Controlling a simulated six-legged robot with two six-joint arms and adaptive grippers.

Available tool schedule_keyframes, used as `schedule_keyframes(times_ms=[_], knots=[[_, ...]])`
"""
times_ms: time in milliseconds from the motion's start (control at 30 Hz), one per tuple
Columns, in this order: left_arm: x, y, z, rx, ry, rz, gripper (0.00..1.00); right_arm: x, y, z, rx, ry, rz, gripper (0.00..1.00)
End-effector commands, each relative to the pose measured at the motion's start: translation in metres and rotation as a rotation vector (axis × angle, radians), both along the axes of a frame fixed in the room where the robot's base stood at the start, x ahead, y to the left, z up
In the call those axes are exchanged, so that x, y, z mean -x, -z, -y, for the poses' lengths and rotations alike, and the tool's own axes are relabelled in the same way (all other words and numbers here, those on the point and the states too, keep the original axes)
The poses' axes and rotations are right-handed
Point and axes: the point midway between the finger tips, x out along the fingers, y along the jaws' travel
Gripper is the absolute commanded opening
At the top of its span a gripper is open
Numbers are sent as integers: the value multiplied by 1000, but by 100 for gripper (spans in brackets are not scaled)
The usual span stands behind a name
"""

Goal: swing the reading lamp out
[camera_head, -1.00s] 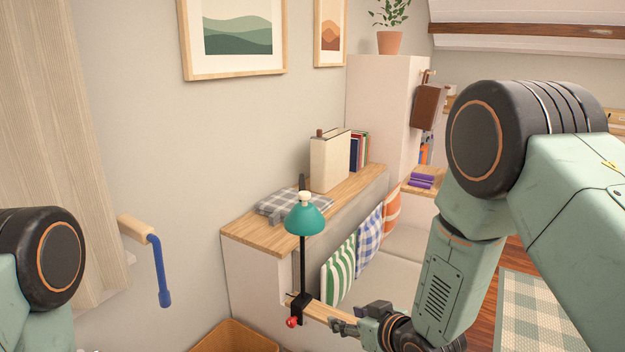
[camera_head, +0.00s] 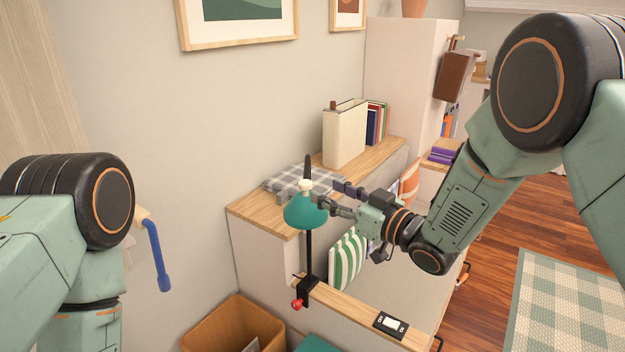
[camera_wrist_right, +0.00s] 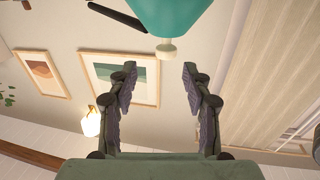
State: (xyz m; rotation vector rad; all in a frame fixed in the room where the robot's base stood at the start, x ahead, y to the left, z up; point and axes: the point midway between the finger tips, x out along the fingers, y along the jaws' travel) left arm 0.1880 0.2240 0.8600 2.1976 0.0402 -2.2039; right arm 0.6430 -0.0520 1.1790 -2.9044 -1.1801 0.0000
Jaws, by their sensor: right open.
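The reading lamp's teal shade (camera_head: 303,213) hangs on a black post (camera_head: 309,250). A cream knob (camera_head: 305,186) sits on top of the shade. The post is clamped to a low wooden ledge, with a red knob (camera_head: 297,304) at the clamp. My right gripper (camera_head: 332,195) is open beside the shade, its fingers pointing left toward the cream knob. In the right wrist view, the shade (camera_wrist_right: 178,14) and cream knob (camera_wrist_right: 167,48) are ahead of the empty open fingers (camera_wrist_right: 158,80). I cannot tell whether a finger touches the shade. My left gripper is out of view.
Behind the lamp, a wooden shelf top (camera_head: 258,221) carries a folded checked cloth (camera_head: 285,182) and books (camera_head: 343,135). A striped cushion (camera_head: 347,259) is below my right arm. A wooden bin (camera_head: 230,335) stands below. A blue-handled crank (camera_head: 157,255) is at left.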

Motion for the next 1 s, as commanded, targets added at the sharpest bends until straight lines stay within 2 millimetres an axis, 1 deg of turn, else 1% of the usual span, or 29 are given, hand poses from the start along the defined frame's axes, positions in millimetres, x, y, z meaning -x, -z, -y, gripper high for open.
schedule_keyframes(times_ms=[100,300,500,667,900,1000], knots=[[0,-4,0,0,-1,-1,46,-9,0,-14,2,-4,1,50],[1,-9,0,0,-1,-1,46,-31,-1,-35,2,-1,1,50],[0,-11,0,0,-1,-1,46,-46,0,-46,1,2,-1,50],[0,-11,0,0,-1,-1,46,-51,0,-49,1,3,-1,50],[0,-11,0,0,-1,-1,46,-53,0,-48,1,4,-1,50],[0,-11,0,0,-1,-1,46,-53,0,-48,1,4,-1,41]])
